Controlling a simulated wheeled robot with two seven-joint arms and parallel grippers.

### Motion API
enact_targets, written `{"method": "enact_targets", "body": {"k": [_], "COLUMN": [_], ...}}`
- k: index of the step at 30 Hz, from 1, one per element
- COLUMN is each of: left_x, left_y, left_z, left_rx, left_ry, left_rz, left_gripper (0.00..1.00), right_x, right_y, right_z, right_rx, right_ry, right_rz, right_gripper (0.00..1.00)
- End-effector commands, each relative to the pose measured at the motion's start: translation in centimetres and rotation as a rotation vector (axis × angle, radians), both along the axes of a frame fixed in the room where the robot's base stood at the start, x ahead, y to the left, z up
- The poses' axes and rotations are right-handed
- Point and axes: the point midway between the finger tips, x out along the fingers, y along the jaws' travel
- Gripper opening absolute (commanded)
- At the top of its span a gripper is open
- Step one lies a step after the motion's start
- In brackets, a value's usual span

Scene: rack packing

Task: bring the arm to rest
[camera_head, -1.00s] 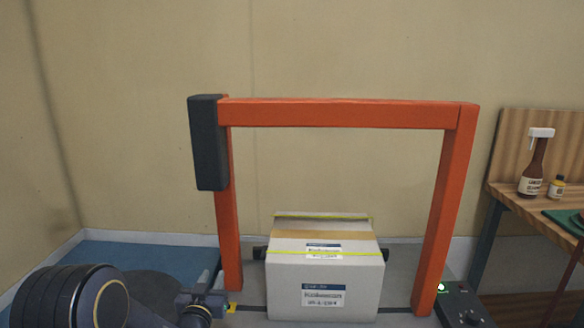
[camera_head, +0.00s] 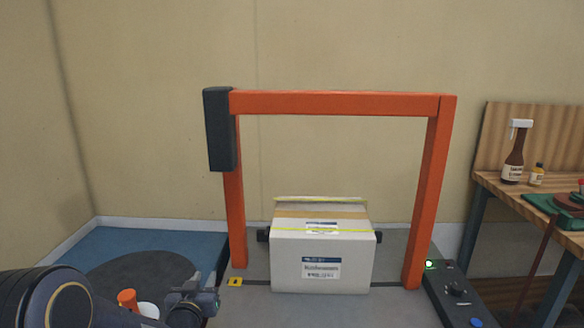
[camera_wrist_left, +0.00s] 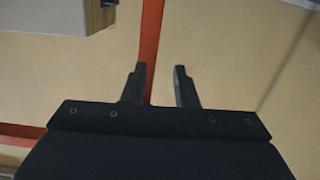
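My left arm comes in at the lower left of the head view, with its gripper (camera_head: 208,300) low in front of the left post of the orange frame. In the left wrist view the two fingers of the left gripper (camera_wrist_left: 161,86) stand apart with nothing between them. An orange post shows behind the fingers there. My right gripper is in neither view.
A white carton (camera_head: 322,262) stands on a grey surface under the orange frame (camera_head: 340,104). A control box (camera_head: 455,296) with a green light is at the right. A dark round disc (camera_head: 140,275) lies at the left.

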Motion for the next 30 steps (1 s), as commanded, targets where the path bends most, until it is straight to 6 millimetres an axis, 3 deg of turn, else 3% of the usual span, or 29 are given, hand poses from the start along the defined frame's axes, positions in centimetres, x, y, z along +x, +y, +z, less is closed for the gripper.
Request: {"method": "enact_targets", "body": {"k": [8, 14, 17, 21, 24, 30], "left_x": [-2.9, -7.0, -11.0, -18.6, -23.1, -29.6], "left_y": [1.9, 2.8, 3.0, 2.2, 1.5, 0.3], "left_z": [-0.1, -0.4, -0.8, -2.1, -3.0, -4.8], "left_rx": [-0.09, -0.174, -0.232, -0.301, -0.32, -0.332], "left_ry": [0.135, 0.275, 0.379, 0.557, 0.656, 0.794], "left_rz": [0.018, 0.011, -0.009, -0.061, -0.093, -0.134], "left_gripper": [0.26, 0.26, 0.26, 0.26, 0.26, 0.26], "right_x": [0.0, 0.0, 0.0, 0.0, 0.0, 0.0], "right_y": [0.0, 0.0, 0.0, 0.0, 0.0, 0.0], "right_z": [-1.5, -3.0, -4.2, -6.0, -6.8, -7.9], "right_rx": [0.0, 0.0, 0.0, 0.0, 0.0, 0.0], "right_ry": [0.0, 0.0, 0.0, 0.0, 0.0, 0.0], "right_rz": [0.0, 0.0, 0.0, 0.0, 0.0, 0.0], "right_gripper": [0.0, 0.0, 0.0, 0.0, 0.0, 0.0]}}
